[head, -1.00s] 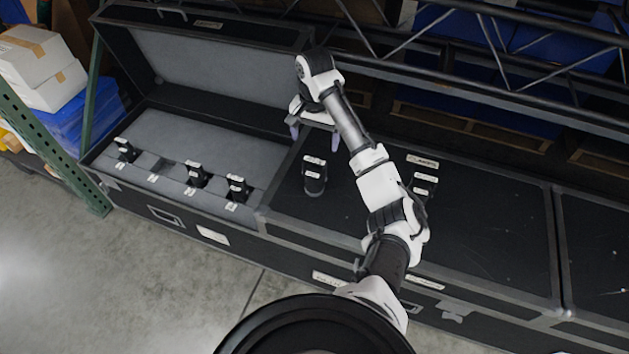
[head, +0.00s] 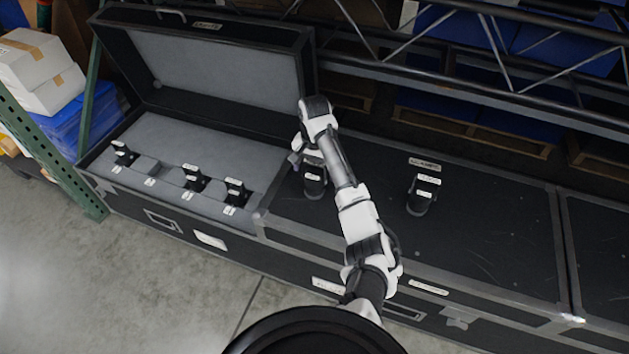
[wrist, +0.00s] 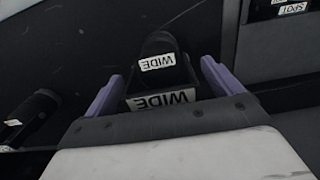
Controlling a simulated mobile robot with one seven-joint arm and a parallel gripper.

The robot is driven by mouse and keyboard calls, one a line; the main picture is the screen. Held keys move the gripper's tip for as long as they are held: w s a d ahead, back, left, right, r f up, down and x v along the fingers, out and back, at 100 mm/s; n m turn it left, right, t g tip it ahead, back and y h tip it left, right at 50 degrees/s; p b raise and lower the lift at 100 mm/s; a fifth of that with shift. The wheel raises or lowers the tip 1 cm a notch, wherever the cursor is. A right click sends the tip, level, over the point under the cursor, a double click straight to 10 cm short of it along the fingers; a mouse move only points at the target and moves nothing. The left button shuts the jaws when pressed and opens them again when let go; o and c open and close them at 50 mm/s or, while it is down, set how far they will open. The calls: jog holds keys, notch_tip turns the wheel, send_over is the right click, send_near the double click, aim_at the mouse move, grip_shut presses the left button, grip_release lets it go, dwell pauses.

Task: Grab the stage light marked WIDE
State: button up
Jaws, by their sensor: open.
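The stage light marked WIDE (wrist: 160,45) is black with two white labels, and it stands between the fingers of my gripper (wrist: 160,90) in the wrist view. The purple fingers are apart, one on each side of it, and I see gaps beside its upper part. In the head view the same light (head: 315,186) stands on the closed black case lid, and my gripper (head: 304,160) is right at it, partly hidden by my arm. Another black light (head: 422,194) stands farther right on the lid; its label is too small to read.
An open case (head: 190,225) at the left holds several black lights in grey foam, one labelled SPOT (wrist: 293,8) in the wrist view. Its raised lid (head: 215,70) stands behind. A metal truss (head: 470,85) runs along the back. The lid's right part is clear.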

grip_shut()
dwell(0.7)
